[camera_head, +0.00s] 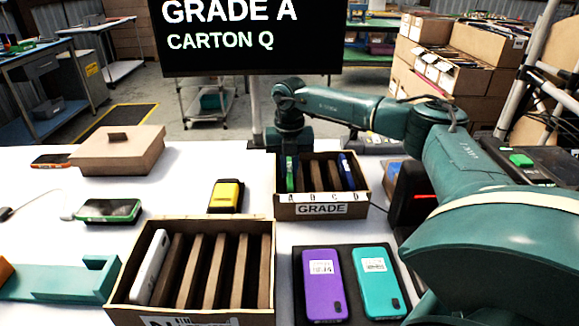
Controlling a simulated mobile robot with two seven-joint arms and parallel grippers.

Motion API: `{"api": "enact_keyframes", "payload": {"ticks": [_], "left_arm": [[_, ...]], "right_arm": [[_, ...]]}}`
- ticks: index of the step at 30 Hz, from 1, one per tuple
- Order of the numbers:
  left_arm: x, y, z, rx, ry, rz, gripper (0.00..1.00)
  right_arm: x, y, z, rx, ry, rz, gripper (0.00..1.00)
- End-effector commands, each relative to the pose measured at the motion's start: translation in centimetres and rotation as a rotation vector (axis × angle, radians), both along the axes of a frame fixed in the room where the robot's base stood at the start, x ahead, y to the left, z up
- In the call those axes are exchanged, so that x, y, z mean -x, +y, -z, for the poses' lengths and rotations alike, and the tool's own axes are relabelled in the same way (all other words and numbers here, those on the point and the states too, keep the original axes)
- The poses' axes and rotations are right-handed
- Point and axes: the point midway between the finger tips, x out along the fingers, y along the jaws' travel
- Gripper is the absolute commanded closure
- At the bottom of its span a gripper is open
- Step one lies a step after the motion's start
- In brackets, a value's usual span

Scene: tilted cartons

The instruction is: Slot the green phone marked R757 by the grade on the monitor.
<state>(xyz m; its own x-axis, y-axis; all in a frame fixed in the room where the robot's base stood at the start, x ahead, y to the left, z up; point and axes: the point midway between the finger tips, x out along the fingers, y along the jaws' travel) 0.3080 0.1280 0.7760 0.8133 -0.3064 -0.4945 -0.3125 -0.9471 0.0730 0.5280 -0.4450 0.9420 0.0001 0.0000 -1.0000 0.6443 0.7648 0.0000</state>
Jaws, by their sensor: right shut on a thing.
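The monitor (240,40) reads GRADE A, CARTON Q. My right arm reaches in from the right, and its gripper (290,152) points down at the left end of the carton labelled GRADE (321,210). It is shut on a green phone (291,174), which stands on edge in or just over the leftmost compartment, above the letter A. Its marking cannot be read, and the fingertips are partly hidden. A blue phone (347,170) stands in the rightmost compartment of that carton. My left gripper is not in view.
A larger slotted carton (193,229) in front holds a white phone (150,267) at its left. A purple phone (323,284) and a teal phone (376,281) lie on a black tray. A green-edged phone (108,210), yellow device (226,196) and lidded box (118,152) lie left.

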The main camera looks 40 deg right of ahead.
Motion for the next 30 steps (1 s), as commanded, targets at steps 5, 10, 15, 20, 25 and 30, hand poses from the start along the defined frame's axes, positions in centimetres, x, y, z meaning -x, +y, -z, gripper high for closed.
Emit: {"api": "enact_keyframes", "payload": {"ticks": [5, 10, 15, 20, 25, 30], "left_arm": [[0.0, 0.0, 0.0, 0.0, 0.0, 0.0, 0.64], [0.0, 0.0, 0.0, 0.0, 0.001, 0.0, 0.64], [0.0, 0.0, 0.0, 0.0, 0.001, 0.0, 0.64], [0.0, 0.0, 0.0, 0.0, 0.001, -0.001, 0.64], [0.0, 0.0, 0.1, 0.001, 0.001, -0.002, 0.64], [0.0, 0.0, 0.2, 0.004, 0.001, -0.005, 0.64]], "right_arm": [[0.0, 0.0, 0.0, -0.001, -0.001, 0.0, 0.85], [0.0, 0.0, 0.0, -0.001, -0.001, 0.0, 0.71], [0.0, 0.0, 0.0, 0.0, 0.0, 0.0, 0.61], [0.0, 0.0, 0.0, 0.0, 0.001, 0.0, 0.61], [0.0, 0.0, -1.1, 0.0, -0.001, 0.0, 0.61], [-0.1, 0.0, -4.4, -0.001, -0.005, -0.001, 0.61]]}}
